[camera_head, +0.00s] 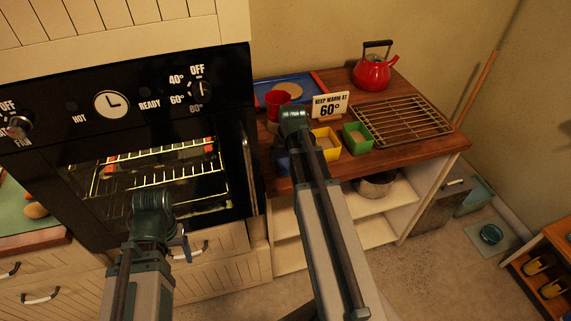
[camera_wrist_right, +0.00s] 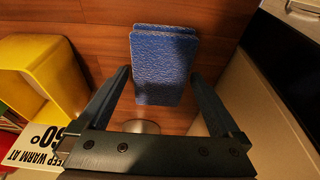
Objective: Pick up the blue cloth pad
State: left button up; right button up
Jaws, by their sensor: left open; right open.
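The blue cloth pad (camera_wrist_right: 163,65) lies on the brown wooden worktop in the right wrist view, looking like two stacked or folded layers. In the head view only a bit of blue (camera_head: 283,165) shows beside my right arm, which hides most of that spot. My right gripper (camera_wrist_right: 160,77) is open, its fingers on either side of the pad with gaps showing; it also shows in the head view (camera_head: 293,118), above the worktop. I cannot tell its height over the pad. My left gripper (camera_head: 152,208) is open and empty in front of the oven.
A yellow box (camera_head: 327,147), a green box (camera_head: 357,138) and a "keep warm at 60°" sign (camera_head: 330,106) stand close to the right gripper. A red cup (camera_head: 277,99), blue tray (camera_head: 318,86), wire rack (camera_head: 400,120) and red kettle (camera_head: 375,72) stand farther back. The oven (camera_head: 125,130) is left.

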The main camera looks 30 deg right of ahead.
jog(key=c, duration=1.3)
jog(key=shift+r, duration=0.15)
